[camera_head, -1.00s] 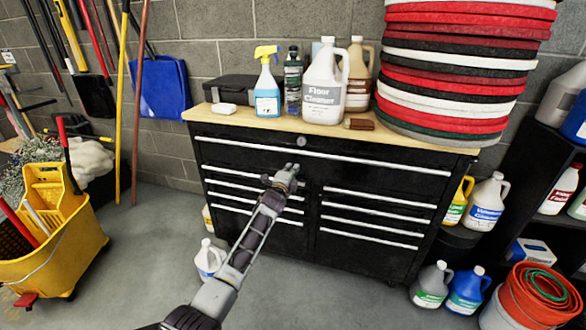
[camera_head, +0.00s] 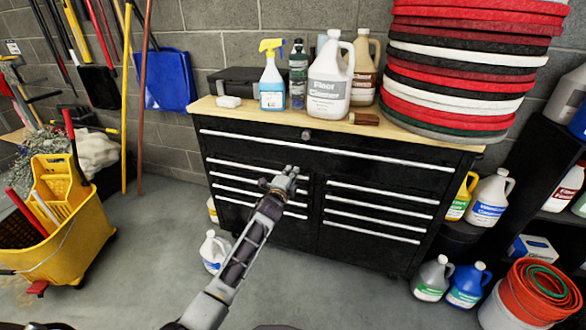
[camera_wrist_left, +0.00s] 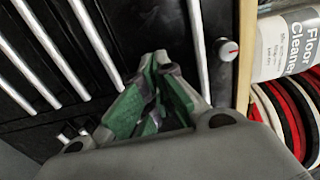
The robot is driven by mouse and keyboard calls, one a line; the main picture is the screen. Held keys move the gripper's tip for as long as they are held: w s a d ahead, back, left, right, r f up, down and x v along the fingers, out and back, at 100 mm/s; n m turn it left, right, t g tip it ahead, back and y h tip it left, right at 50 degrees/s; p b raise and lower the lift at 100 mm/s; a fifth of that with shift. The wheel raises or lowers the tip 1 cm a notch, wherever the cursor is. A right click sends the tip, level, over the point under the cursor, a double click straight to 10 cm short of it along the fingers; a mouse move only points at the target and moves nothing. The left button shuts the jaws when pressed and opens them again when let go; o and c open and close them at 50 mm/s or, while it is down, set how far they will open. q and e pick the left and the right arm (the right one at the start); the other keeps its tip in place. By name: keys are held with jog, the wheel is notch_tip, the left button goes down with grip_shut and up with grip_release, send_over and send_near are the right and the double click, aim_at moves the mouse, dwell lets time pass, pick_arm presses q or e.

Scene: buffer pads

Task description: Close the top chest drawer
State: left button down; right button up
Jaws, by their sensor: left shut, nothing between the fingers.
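The black tool chest (camera_head: 318,236) stands against the wall under a wooden top. Its wide top drawer (camera_head: 330,148) has a long silver handle, and its front looks about flush with the chest; I cannot tell a small gap. My left gripper (camera_head: 286,172) is shut and empty, in front of the chest below the top drawer's handle. In the left wrist view, the green-padded fingertips (camera_wrist_left: 158,62) point toward the chest front, close to the top drawer's handle (camera_wrist_left: 198,48). Contact cannot be told. My right gripper is not in view.
The wooden top (camera_head: 270,117) carries a spray bottle (camera_head: 272,80), a floor cleaner jug (camera_head: 330,80) and stacked pads (camera_head: 460,70). A yellow mop bucket (camera_head: 60,220) stands at left. A white jug (camera_head: 213,252) sits on the floor by the chest's left side.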

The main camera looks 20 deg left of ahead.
pick_arm(q)
jog(key=shift+s+p, duration=0.4)
jog(key=shift+s, duration=1.5)
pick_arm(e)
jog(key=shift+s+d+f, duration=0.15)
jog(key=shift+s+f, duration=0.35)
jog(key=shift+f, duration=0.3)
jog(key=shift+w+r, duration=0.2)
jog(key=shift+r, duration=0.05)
